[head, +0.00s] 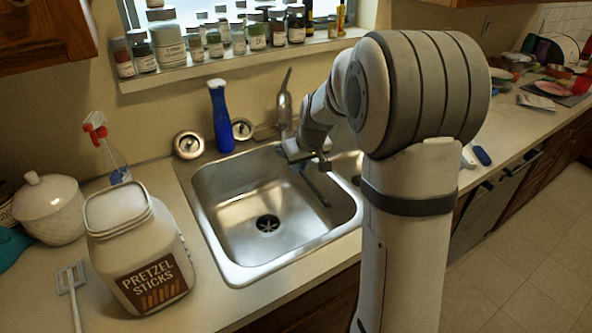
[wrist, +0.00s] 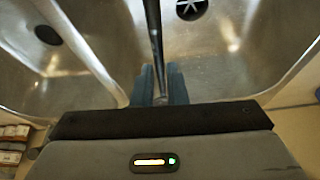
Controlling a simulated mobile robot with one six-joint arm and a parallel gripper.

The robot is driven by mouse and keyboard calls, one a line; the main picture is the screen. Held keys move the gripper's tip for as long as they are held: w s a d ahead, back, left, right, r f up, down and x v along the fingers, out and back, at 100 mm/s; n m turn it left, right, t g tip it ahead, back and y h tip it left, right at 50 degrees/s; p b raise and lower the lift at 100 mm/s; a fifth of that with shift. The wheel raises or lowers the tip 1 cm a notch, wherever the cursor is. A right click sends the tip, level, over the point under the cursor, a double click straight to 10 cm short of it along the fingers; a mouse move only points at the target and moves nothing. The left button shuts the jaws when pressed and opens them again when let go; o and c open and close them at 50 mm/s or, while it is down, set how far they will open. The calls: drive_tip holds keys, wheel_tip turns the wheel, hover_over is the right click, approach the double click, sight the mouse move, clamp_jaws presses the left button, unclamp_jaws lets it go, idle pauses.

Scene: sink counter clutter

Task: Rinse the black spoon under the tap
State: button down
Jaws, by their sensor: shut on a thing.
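My gripper (head: 302,160) is over the far right part of the sink basin (head: 225,205), close to the tap (head: 285,108). It is shut on the black spoon (head: 316,190), a thin dark shape that slants down into the basin. In the wrist view, the spoon (wrist: 153,35) runs up out of the frame from between the fingers of my gripper (wrist: 161,88); its far end is cut off there. The tap stands upright behind the sink. I cannot make out any running water.
A blue bottle (head: 221,118) stands behind the sink. A spray bottle (head: 112,155), white lidded jar (head: 48,208), pretzel sticks tub (head: 130,230) and slotted spatula (head: 70,285) crowd the left counter. Several jars (head: 168,45) line the windowsill. The left basin around its drain (head: 268,224) is empty.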

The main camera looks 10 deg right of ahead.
drive_tip(key=shift+a, duration=0.1)
drive_tip(key=shift+w+a, duration=0.25)
drive_tip(key=shift+a, duration=0.2)
drive_tip(key=shift+s, duration=0.1)
drive_tip(key=s+a+b, duration=0.2)
drive_tip(key=s+a, duration=0.1)
drive_tip(key=s, duration=0.3)
drive_tip(key=shift+r, duration=0.1)
idle(0.6)
drive_tip(key=s+r+p, duration=0.1)
drive_tip(key=r+p, duration=0.1)
drive_tip(key=r, duration=0.1)
drive_tip(key=s+a+r+p, duration=0.1)
drive_tip(key=shift+s+r, duration=0.35)
drive_tip(key=shift+r, duration=0.05)
